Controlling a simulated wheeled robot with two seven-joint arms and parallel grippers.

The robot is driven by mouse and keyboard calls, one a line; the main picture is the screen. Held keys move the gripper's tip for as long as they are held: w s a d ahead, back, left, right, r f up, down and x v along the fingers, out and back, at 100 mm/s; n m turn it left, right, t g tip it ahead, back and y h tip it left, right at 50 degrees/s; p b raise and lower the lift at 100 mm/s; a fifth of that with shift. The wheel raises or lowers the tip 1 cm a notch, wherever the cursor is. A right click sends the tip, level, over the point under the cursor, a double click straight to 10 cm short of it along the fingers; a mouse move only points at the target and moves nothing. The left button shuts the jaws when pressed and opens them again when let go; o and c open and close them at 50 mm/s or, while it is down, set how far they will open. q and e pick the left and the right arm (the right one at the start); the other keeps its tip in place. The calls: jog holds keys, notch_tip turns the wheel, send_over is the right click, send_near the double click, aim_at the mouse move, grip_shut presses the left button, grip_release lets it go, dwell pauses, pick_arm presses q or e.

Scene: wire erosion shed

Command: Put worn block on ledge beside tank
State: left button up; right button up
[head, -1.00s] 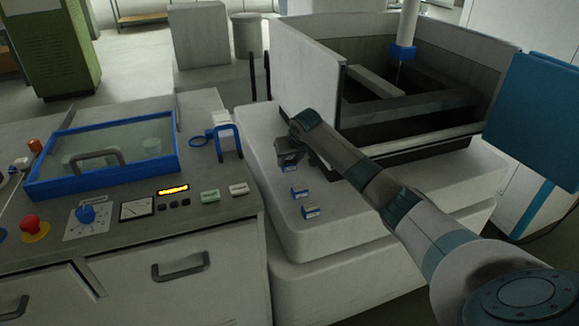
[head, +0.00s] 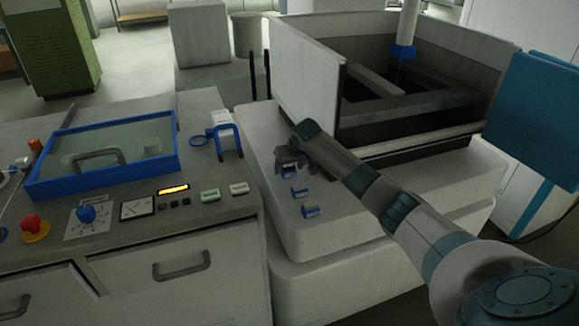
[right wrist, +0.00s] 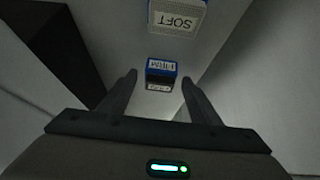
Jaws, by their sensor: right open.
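Three small blue blocks with pale labels stand in a row on the pale ledge (head: 335,225) in front of the tank (head: 305,75). The far block (head: 291,171) is at my right gripper (head: 289,168); the middle block (head: 300,192) and near block (head: 311,211) stand clear. In the right wrist view, blocks labelled SOFT (right wrist: 178,17) and FIRM (right wrist: 160,68) show, the latter between the open fingertips. A smaller label below FIRM is unreadable. I cannot tell which block is the worn one. My right gripper is open. My left gripper is out of view.
A grey console with a blue-framed lid (head: 105,155), a red button (head: 33,226) and a blue clamp (head: 228,140) stands left of the ledge. A blue panel (head: 535,120) is at the right. The ledge's near part is bare.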

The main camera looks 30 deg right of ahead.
jog(key=shift+r, duration=0.2)
jog(key=shift+s+r, duration=0.1)
jog(key=shift+r, duration=0.05)
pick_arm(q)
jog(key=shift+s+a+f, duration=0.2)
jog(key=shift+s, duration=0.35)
pick_arm(e)
jog(key=v, duration=1.1)
jog(key=shift+r, duration=0.25)
